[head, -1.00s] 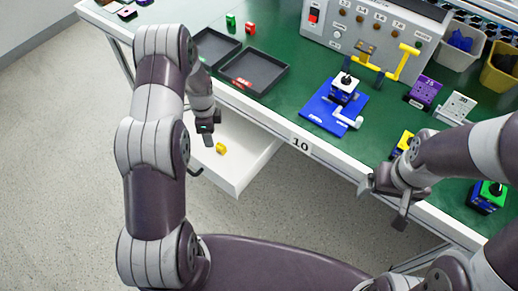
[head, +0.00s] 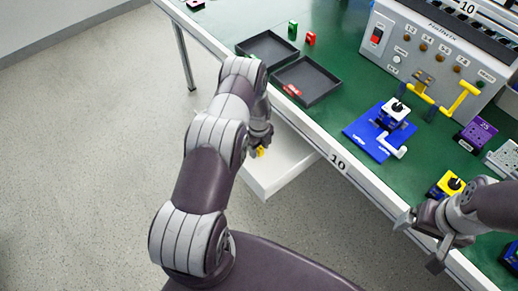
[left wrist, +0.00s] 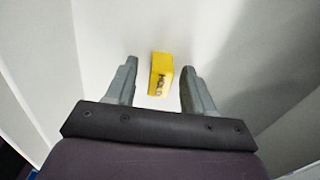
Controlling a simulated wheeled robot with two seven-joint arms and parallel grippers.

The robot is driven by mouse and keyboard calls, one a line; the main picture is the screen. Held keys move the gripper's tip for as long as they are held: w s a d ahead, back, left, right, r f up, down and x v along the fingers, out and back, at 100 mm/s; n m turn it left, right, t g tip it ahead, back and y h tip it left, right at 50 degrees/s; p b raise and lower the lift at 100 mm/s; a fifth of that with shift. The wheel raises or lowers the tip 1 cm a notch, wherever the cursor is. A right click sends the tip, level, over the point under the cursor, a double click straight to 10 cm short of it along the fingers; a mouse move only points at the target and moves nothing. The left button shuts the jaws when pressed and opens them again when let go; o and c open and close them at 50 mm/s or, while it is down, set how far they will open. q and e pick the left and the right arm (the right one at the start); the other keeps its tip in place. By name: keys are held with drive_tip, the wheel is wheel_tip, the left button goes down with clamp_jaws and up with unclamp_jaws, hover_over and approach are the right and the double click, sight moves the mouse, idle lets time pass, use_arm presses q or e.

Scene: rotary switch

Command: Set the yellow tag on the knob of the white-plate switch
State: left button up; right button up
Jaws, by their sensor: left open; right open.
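The yellow tag (left wrist: 161,75) lies in the open white drawer (head: 268,187), with dark lettering on its near face. It also shows in the head view (head: 261,152), just below my left gripper. My left gripper (left wrist: 159,68) is open above the drawer, with a finger on each side of the tag and a gap to each. The white-plate switch (head: 394,115) stands on a blue base on the green bench, with a black knob (head: 397,105) on top. My right gripper (head: 420,243) is open and empty off the bench's front edge, lower right.
Two dark trays (head: 322,86) sit behind the drawer; one holds a red piece. A yellow-plate switch (head: 450,184) stands near my right arm. A grey panel box (head: 425,50) with yellow handles stands at the back. The drawer walls surround my left gripper.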

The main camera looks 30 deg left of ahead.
use_arm(q)
drive_tip(key=shift+f, duration=0.2)
clamp_jaws()
